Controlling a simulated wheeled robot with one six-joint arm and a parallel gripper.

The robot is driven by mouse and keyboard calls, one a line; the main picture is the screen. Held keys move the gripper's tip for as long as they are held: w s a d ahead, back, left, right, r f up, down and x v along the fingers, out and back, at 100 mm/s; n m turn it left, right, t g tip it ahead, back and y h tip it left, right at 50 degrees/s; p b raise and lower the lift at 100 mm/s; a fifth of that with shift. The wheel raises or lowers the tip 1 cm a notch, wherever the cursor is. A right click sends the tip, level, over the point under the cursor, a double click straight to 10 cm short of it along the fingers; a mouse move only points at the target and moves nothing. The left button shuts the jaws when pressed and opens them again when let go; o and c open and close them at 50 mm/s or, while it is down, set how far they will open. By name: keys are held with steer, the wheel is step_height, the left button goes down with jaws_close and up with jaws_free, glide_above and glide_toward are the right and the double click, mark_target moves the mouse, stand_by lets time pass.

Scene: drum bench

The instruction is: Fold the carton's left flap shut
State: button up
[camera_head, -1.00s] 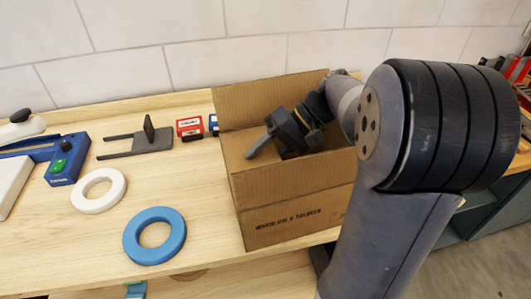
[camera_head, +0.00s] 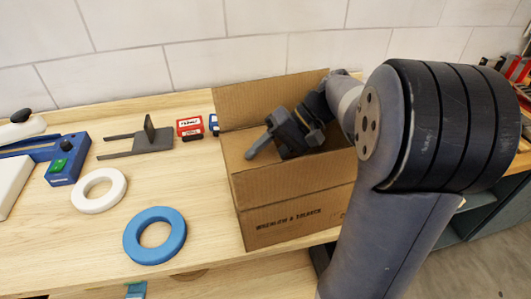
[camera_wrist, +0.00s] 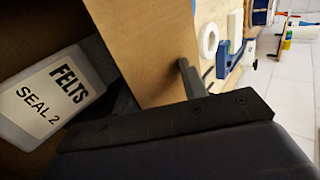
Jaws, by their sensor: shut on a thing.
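The open brown carton (camera_head: 290,219) stands at the bench's front edge, with one tall panel upright at its back. My gripper (camera_head: 262,147) is over the carton's opening, its jaws toward the left side. In the wrist view, a cardboard panel (camera_wrist: 145,40), which looks like the left flap, runs down to my gripper (camera_wrist: 150,88). One dark finger shows on its outer side; the other is largely hidden. The jaws are shut on this panel, which stands up rather than lying over the opening. A white pack labelled FELTS SEAL 2 (camera_wrist: 52,95) lies inside.
A blue ring (camera_head: 155,252) and a white ring (camera_head: 82,188) lie left of the carton. A grey forked plate (camera_head: 140,143) and a red box (camera_head: 190,128) are behind them. A blue device (camera_head: 65,170) is at far left. Bare bench lies between rings and carton.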

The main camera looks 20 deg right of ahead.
mark_target(264, 154)
steer(key=shift+s+f, duration=0.1)
steer(key=shift+f, duration=0.2)
step_height(264, 154, up, 11)
steer(key=shift+f+p, duration=0.2)
steer(key=shift+p, duration=0.1)
steer(key=shift+c, duration=0.4)
